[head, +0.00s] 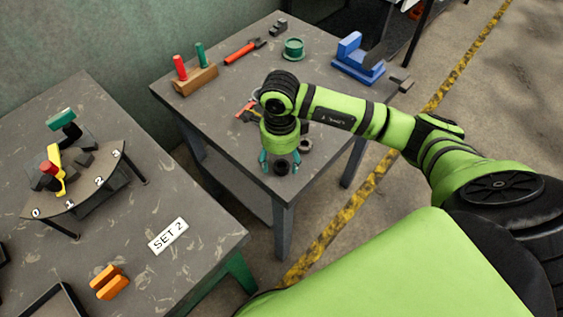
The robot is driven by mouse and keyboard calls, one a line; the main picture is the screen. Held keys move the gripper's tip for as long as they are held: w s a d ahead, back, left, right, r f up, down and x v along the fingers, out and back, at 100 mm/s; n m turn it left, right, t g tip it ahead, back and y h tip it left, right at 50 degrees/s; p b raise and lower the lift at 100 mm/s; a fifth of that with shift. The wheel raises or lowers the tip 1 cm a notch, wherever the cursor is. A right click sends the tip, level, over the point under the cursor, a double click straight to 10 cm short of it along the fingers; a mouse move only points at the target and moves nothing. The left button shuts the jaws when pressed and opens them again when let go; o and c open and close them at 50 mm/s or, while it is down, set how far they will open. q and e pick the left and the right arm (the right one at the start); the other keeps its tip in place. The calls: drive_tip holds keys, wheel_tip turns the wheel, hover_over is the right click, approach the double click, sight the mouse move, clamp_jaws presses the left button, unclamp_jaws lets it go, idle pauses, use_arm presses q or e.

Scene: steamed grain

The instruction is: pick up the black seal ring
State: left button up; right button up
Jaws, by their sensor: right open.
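A black ring (282,168), which looks like the seal ring, lies near the front corner of the far grey table (232,150). My right gripper (279,161) points down over this corner, with its teal fingertips apart on either side of the ring. I cannot tell whether the fingers touch it. A second dark, brownish ring (306,145) lies just behind and to the right, partly hidden by my gripper. My left gripper is not in view.
An orange-red tool (247,110) lies behind my right wrist, partly hidden. A wooden block with red and green pegs (194,80), a red-handled tool (240,53), a green round part (293,47) and a blue vise (357,62) stand farther back. A nearer table (205,225) is at left.

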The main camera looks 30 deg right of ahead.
drive_tip(key=shift+f, duration=0.95)
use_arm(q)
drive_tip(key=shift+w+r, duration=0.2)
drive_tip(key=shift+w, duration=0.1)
use_arm(e)
drive_tip(key=c, duration=1)
drive_tip(key=shift+r, duration=0.15)
